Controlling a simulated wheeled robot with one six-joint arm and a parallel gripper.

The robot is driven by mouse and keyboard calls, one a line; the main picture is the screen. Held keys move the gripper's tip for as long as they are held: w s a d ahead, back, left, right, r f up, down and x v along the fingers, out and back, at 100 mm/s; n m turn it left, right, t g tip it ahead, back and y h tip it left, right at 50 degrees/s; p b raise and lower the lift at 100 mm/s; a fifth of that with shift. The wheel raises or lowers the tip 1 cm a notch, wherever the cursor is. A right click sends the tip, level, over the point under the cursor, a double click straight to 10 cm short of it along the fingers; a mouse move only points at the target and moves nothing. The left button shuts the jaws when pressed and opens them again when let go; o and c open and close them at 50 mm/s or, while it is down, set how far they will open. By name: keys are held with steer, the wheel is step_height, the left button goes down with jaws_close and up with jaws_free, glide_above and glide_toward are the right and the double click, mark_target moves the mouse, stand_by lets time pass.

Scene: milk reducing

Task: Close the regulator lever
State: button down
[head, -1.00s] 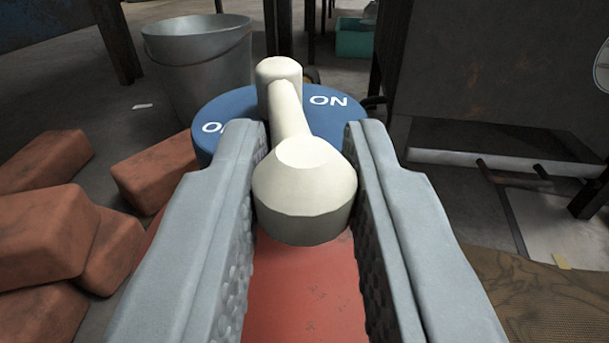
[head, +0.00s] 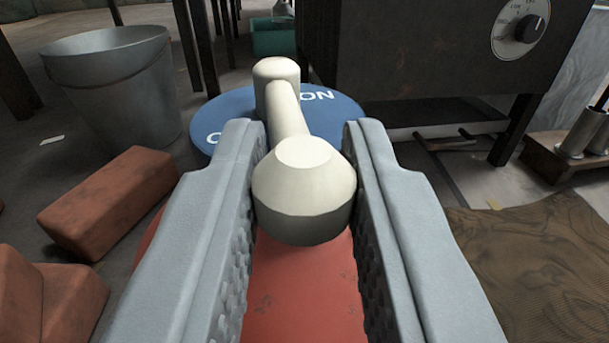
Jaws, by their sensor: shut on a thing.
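The regulator lever (head: 290,115) is cream-coloured with a round knob at its near end and a pivot post at its far end. It stands over a blue disc (head: 345,111) marked with white "ON" and a second label partly hidden by my gripper and the lever. My gripper (head: 305,180) is shut on the lever's knob, with one grey ridged finger on each side. A red rounded surface (head: 300,290) shows below the knob, between the fingers.
Several bricks, one in clear view (head: 110,200), lie on the floor at left. A metal bucket (head: 115,90) stands behind them. A dark metal cabinet (head: 420,60) with a dial (head: 520,27) is at back right. A brown cloth or mat (head: 540,260) lies at right.

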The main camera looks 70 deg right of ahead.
steer(key=shift+w, duration=0.1)
steer(key=c, duration=1.3)
jaws_free()
steer(key=shift+d, duration=0.15)
steer(key=v, duration=1.7)
steer(key=shift+a+r, duration=0.1)
steer(key=shift+a, duration=0.15)
steer(key=shift+d, duration=0.1)
